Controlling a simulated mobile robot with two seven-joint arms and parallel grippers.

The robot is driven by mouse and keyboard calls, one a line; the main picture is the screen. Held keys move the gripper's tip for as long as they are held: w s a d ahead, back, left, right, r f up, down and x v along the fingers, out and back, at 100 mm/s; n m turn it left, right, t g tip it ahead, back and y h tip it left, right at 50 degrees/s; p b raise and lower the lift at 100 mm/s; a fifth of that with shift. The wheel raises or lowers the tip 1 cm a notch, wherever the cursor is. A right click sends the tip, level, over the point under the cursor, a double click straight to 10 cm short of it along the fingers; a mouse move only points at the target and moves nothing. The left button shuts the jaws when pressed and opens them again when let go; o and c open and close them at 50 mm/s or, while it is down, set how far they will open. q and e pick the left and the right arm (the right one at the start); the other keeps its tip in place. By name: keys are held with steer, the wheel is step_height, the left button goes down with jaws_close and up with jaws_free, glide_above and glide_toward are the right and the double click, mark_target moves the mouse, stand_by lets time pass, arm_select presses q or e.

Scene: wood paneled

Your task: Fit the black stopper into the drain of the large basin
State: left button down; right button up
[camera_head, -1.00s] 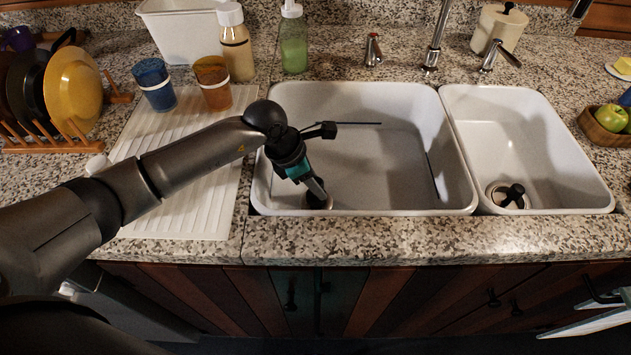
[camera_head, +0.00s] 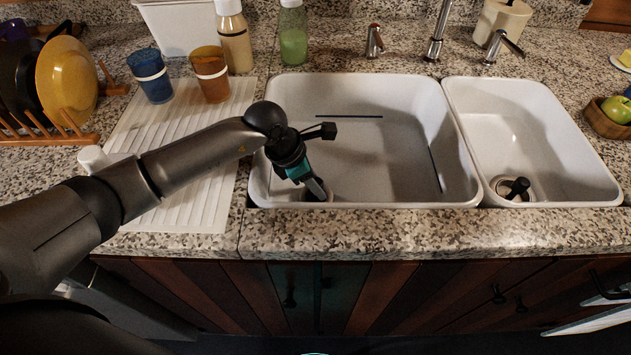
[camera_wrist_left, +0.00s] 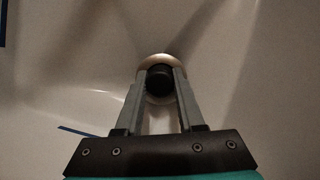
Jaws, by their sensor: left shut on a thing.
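The large basin (camera_head: 385,160) is the white left-hand one. My left gripper (camera_head: 320,192) reaches down into its front left corner, over the drain. In the left wrist view, its two fingers (camera_wrist_left: 160,88) are closed on the black stopper (camera_wrist_left: 160,76). The pale metal ring of the large basin's drain (camera_wrist_left: 163,59) shows around and just beyond the stopper. I cannot tell whether the stopper is seated or just above the drain. My right gripper is not in view.
The small basin (camera_head: 540,130) is on the right, with a black knobbed piece (camera_head: 518,187) at its drain. Taps (camera_head: 437,45) stand behind. A white drainboard (camera_head: 195,190), cups (camera_head: 210,76) and a plate rack (camera_head: 60,130) are on the left. The large basin's middle is clear.

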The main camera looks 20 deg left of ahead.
arm_select(q)
steer(key=shift+f, duration=0.25)
steer(key=shift+c, duration=2.2)
jaws_free()
steer(key=p+v, duration=0.2)
steer(key=v, duration=1.3)
steer(key=shift+p, duration=0.3)
steer(key=shift+r, duration=0.2)
